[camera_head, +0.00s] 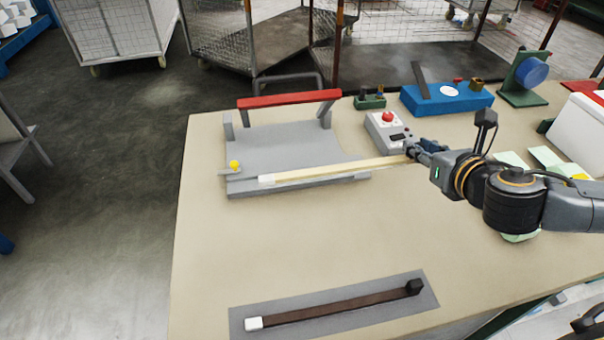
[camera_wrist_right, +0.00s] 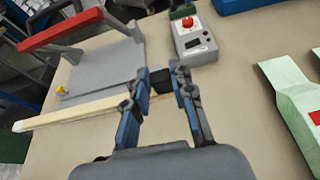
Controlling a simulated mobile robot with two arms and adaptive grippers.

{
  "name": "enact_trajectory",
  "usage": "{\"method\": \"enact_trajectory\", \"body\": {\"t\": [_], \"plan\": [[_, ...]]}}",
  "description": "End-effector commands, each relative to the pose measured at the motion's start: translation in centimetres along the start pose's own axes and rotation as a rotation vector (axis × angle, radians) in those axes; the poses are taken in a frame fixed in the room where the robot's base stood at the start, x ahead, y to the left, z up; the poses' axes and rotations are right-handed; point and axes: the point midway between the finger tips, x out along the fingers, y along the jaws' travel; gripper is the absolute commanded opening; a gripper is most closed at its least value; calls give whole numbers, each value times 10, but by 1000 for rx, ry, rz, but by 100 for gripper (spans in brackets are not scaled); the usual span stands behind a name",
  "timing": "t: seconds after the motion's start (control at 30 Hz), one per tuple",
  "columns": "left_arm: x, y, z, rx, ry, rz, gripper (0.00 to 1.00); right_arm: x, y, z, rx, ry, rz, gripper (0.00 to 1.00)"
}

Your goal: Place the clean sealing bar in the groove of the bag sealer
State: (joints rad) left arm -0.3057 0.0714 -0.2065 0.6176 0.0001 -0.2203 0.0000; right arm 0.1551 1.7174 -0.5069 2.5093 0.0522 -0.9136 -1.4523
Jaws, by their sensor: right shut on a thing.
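The clean sealing bar (camera_head: 335,171) is a long cream strip with a white block at its left end. My right gripper (camera_head: 412,153) is shut on its dark right end block, which shows between the fingers in the wrist view (camera_wrist_right: 161,80). The bag sealer (camera_head: 285,146) is a grey plate with a red-handled arm (camera_head: 290,99) raised at its back and a yellow knob (camera_head: 234,165) at front left. The bar stretches along the sealer's front edge, its right end past the plate. I cannot tell whether it touches the groove. My left gripper is not in view.
A brown, darkened bar (camera_head: 340,307) lies on a grey mat (camera_head: 405,318) at the table's front. A control box (camera_head: 388,131) with a red button stands right of the sealer. A blue block (camera_head: 447,99) and green sheets (camera_head: 545,156) lie farther right. The middle table is clear.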

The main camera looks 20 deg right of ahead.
Motion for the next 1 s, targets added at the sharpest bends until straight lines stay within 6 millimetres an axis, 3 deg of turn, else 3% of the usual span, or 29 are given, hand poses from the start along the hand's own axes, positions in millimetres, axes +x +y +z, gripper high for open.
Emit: {"method": "enact_trajectory", "body": {"t": [0.17, 0.57, 0.87, 1.0], "plan": [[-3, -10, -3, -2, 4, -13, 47, 5, 0, 4, 9, -3, -1, 0], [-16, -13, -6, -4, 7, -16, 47, 44, 19, 2, 11, -1, 1, 0], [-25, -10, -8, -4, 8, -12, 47, 92, 40, -2, 9, 0, 1, 0], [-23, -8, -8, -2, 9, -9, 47, 122, 48, -23, 7, 3, 0, 0]]}}
